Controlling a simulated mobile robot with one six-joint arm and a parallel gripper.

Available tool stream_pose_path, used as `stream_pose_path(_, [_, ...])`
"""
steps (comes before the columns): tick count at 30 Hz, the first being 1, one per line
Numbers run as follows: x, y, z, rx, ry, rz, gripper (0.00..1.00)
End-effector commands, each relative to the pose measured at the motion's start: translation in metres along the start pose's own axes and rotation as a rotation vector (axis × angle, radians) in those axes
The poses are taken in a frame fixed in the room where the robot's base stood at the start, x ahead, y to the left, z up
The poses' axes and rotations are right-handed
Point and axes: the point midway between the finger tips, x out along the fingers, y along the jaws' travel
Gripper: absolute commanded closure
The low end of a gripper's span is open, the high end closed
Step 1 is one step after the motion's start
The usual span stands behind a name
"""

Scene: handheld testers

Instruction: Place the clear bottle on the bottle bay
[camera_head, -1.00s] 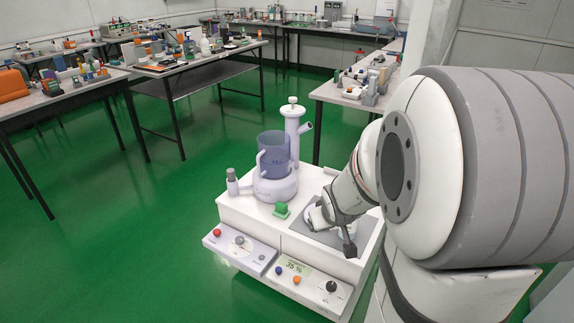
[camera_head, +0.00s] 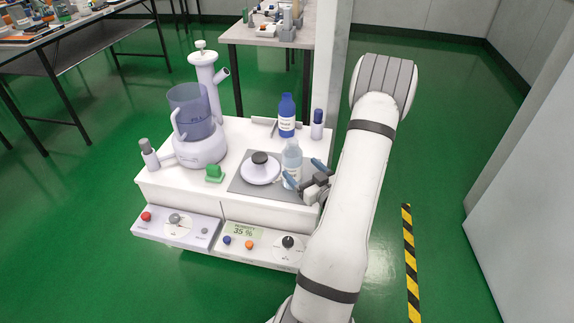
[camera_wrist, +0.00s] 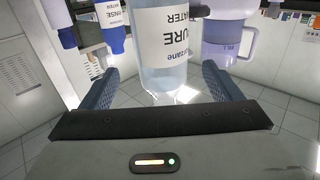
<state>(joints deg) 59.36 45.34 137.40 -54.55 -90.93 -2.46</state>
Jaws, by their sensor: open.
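The clear bottle (camera_head: 292,157), with a white label and pale contents, stands upright at the right of the grey mat (camera_head: 240,186). My gripper (camera_head: 305,172) reaches in from the right, its blue fingers open on either side of the bottle's lower part. The wrist view shows the bottle (camera_wrist: 165,78) upside down between the two spread fingers (camera_wrist: 160,88), with gaps on both sides. A grey bracket (camera_head: 263,121) stands at the back edge of the white bench top; I cannot tell for sure whether it is the bottle bay.
A blue bottle (camera_head: 287,120) and a small blue-capped bottle (camera_head: 317,127) stand behind the clear bottle. A white disc with a black knob (camera_head: 260,168) lies left of it. A purple jug apparatus (camera_head: 196,125) and a green block (camera_head: 214,174) are farther left.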

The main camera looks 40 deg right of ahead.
Motion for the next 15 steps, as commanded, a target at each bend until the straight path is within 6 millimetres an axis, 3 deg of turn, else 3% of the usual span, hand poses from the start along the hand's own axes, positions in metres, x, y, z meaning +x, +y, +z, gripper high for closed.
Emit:
stream_pose_path(8, [0.027,0.000,0.000,0.002,0.015,-0.002,0.16])
stream_pose_path(15, [0.062,-0.004,-0.003,0.002,0.013,-0.004,0.16])
